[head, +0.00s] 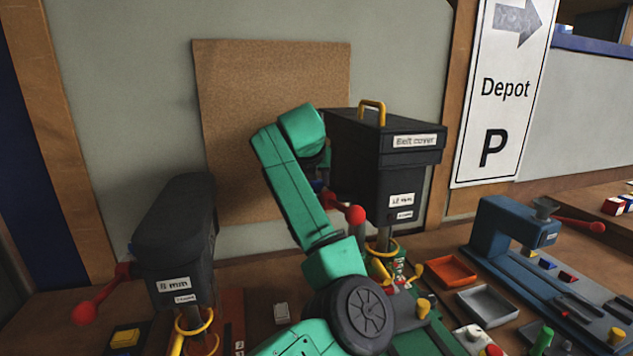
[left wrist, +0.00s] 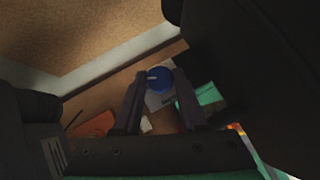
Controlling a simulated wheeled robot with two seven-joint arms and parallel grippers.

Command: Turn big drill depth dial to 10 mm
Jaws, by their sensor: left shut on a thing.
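The big drill (head: 375,165) is the dark machine labelled "Belt cover" and "12 mm", with a yellow handle on top. My green left arm rises in front of it, and its wrist bends in at the drill's left side. In the left wrist view, a blue dial (left wrist: 159,79) with a pale pointer mark lies between the fingertips of my left gripper (left wrist: 161,83), which is shut on it. A pale plate with small lettering shows below the dial, but I cannot read its scale. In the head view my arm largely hides the fingers and dial. My right gripper is not in view.
A smaller drill (head: 178,240) labelled "8 mm" stands left. A red-knobbed lever (head: 354,214) sticks out beside the big drill. A blue press (head: 515,235), an orange tray (head: 450,269) and a grey tray (head: 487,302) are at right. A corkboard (head: 235,120) hangs behind.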

